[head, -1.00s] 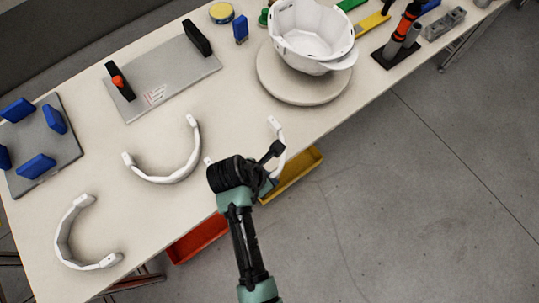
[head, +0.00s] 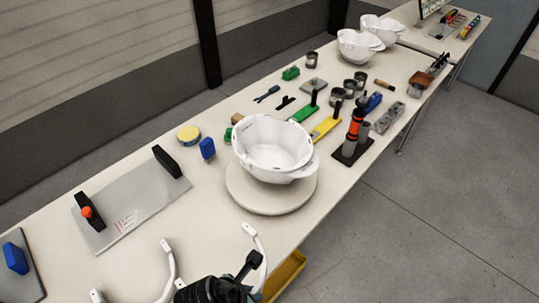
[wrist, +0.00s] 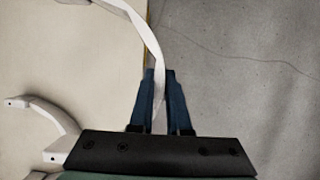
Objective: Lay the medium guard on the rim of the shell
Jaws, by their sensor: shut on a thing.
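The white shell (head: 272,150) stands open side up on a round pale stand (head: 243,198) on the table. My gripper (wrist: 160,78) is shut on a white curved guard (wrist: 150,42), with the band between its two blue fingers. In the head view the held guard (head: 262,252) is at the bottom, partly hidden by my wrist, nearer than the stand and apart from the shell. I cannot tell its size class or whether it is clear of the table. A second white guard (head: 170,268) lies left of my gripper; it also shows in the wrist view (wrist: 48,112).
A grey plate (head: 130,210) with black uprights lies left of the stand. A yellow tin (head: 189,134) and a blue block (head: 207,149) are beside the shell. A black and orange tool on a base (head: 354,135) stands to its right. A yellow bin (head: 285,276) hangs below the table edge.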

